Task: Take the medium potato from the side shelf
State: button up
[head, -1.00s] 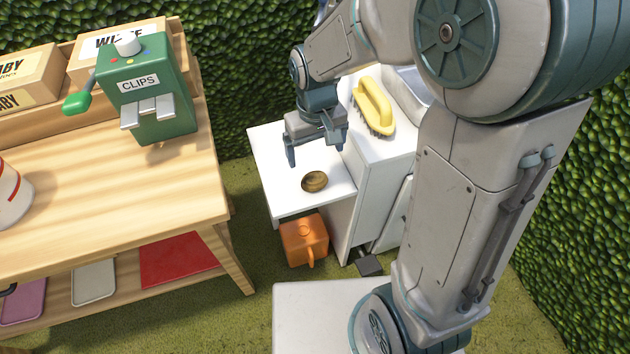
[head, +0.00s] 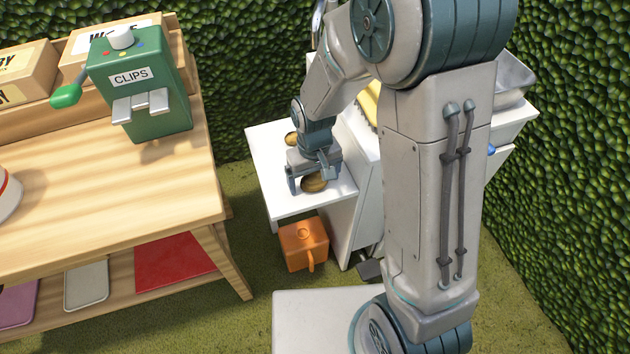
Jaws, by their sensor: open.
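Two brown potatoes lie on the white side shelf (head: 285,209). The near potato (head: 314,185) sits under my gripper (head: 310,181), which is open, pointing down, with one finger on each side of it as seen from here. I cannot tell whether the fingers touch it. The far potato (head: 291,139) lies further back, partly hidden behind my wrist. I cannot tell from this view which one is the medium potato; there may be more hidden behind my arm.
A white cabinet with a yellow brush (head: 368,103) stands right of the shelf, mostly behind my arm. An orange box-shaped can (head: 303,245) stands on the grass below. The wooden table (head: 130,195) with the green clips machine (head: 143,85) is at the left. Hedges close the back and right.

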jog(key=c, duration=1.1)
jog(key=shift+r, duration=0.15)
